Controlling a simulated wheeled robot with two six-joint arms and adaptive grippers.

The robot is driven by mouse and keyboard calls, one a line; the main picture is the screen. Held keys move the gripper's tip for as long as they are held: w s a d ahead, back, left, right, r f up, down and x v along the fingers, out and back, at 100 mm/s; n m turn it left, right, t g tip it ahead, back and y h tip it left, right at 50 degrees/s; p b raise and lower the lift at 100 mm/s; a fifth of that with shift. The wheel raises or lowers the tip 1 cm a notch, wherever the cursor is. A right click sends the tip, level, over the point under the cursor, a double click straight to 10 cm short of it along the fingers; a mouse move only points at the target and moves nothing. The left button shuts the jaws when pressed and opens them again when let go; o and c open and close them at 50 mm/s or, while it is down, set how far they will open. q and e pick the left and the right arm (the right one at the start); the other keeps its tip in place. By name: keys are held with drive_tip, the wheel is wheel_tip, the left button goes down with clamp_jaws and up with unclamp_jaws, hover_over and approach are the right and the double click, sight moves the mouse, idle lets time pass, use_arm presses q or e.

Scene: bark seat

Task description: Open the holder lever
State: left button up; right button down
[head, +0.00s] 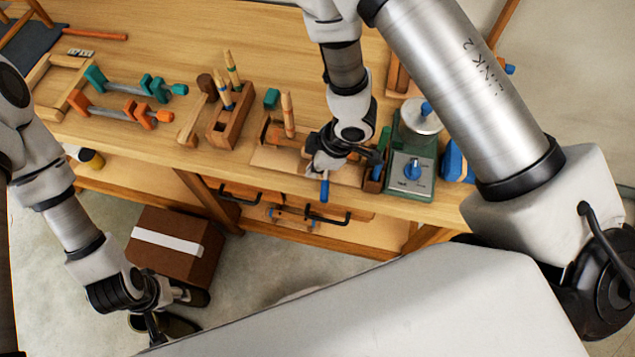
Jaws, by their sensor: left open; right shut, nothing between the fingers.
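My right gripper (320,167) is at the front edge of the workbench (215,160), shut with nothing held. A blue-handled lever (325,189) points down over the front edge, just below this gripper. It looks like the holder lever, but its base is hidden behind the gripper. I cannot tell whether the fingers touch it. A wooden holder (272,134) with an upright tool handle (288,112) stands left of the gripper, partly covered by my arm. My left gripper (165,325) is open and empty, low at the lower left, away from the bench.
A green machine with a blue knob (411,171) stands right of my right gripper. A brown box (175,250) is on the floor near my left gripper.

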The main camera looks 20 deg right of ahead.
sight(325, 184)
drive_tip(key=f+b, duration=0.9)
drive_tip(key=shift+s+d+f, duration=0.15)
drive_tip(key=shift+d+f, duration=0.05)
drive_tip(key=shift+d, duration=0.05)
